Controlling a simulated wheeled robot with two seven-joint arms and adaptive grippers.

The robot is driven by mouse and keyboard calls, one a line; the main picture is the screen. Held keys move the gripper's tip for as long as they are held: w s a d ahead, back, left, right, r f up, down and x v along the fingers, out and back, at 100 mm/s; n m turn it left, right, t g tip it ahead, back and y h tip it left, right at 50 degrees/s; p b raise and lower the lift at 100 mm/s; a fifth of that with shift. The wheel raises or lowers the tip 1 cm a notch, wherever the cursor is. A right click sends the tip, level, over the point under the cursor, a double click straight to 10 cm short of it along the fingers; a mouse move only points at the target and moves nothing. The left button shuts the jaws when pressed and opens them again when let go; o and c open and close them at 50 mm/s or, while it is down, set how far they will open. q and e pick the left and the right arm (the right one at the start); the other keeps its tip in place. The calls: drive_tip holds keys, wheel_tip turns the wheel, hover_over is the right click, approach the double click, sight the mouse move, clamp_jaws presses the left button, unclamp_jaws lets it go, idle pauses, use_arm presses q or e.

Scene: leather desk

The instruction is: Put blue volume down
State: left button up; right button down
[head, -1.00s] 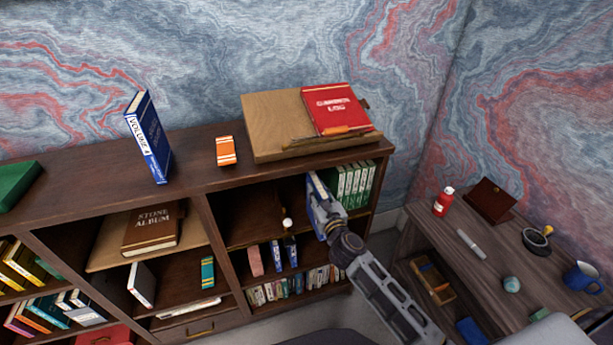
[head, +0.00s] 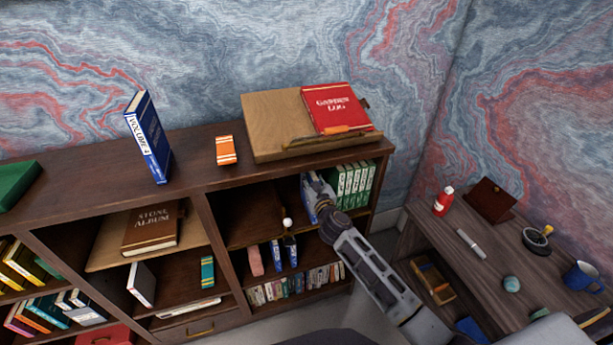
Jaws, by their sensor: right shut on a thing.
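My right gripper (head: 319,190) is shut on a blue volume (head: 307,196) in the upper right compartment of the bookcase. The volume is upright, just left of a row of green volumes (head: 354,182). The gripper and arm hide part of it, and I cannot tell whether its bottom touches the shelf. Another blue book, marked Volume 4 (head: 149,137), stands upright on top of the bookcase. My left gripper is not in view.
A small white ball (head: 287,222) is left of the gripper. A wooden stand (head: 272,122) with a red Garden Log (head: 337,108) and an orange book (head: 226,150) are on top. The compartment's left part looks empty. A desk (head: 480,262) with small objects is at right.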

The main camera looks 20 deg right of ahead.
drive_tip(key=shift+r, duration=0.1)
drive_tip(key=shift+w, duration=0.7)
drive_tip(key=shift+w+f+b, duration=0.6)
drive_tip(key=shift+w+f, duration=0.25)
drive_tip(key=shift+w, duration=0.2)
drive_tip(key=c, duration=1.6)
unclamp_jaws()
drive_tip(key=shift+f, duration=0.1)
drive_tip(key=o, duration=0.3)
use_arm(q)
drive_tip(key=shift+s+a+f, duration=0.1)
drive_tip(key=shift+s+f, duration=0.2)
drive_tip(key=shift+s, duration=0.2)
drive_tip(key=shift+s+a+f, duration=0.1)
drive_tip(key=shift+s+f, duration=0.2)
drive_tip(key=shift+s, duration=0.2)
use_arm(e)
drive_tip(key=shift+o, duration=0.2)
